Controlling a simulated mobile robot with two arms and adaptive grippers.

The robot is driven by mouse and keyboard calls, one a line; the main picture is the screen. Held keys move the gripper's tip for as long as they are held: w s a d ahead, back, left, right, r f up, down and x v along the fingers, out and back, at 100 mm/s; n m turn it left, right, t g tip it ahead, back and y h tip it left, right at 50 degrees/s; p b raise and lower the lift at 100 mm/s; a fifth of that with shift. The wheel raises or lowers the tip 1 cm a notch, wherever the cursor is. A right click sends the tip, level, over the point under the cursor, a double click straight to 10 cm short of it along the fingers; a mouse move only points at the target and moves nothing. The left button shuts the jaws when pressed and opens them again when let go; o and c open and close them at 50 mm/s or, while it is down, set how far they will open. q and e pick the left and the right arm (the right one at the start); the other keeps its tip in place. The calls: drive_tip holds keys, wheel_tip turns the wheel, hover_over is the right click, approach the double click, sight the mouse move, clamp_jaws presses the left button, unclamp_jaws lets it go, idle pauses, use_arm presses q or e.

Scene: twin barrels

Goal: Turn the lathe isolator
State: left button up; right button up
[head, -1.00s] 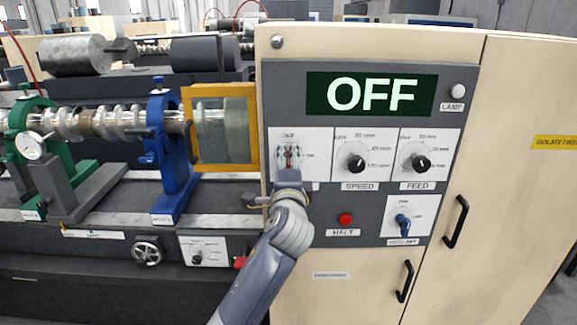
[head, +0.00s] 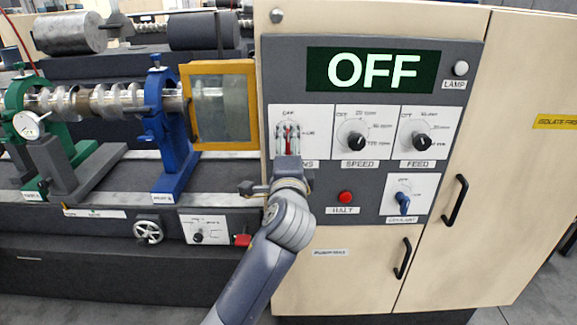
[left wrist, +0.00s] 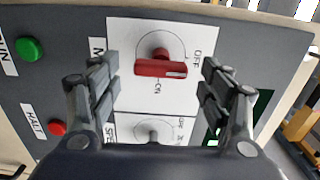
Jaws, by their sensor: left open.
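The lathe isolator is a red bar handle on a round red hub, set on a white plate. In the left wrist view the isolator (left wrist: 162,68) lies with its bar toward the OFF mark; ON is marked below it. In the head view the isolator (head: 289,138) stands upright under OFF, partly hidden by my gripper. My left gripper (head: 287,157) is in front of the plate. In the left wrist view the left gripper (left wrist: 160,72) is open, one finger on each side of the bar, with gaps visible. Contact is not visible. My right gripper is out of view.
The display (head: 373,71) reads OFF. SPEED (head: 356,142) and FEED (head: 422,141) knobs lie right of the isolator. A red HALT button (head: 345,197) and blue coolant knob (head: 403,200) sit lower. A yellow-framed guard (head: 222,105) stands close left. A green button (left wrist: 29,49) shows too.

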use_arm(q)
drive_tip(key=s, duration=0.8)
drive_tip(key=shift+s, duration=0.2)
drive_tip(key=shift+w+f, duration=0.1)
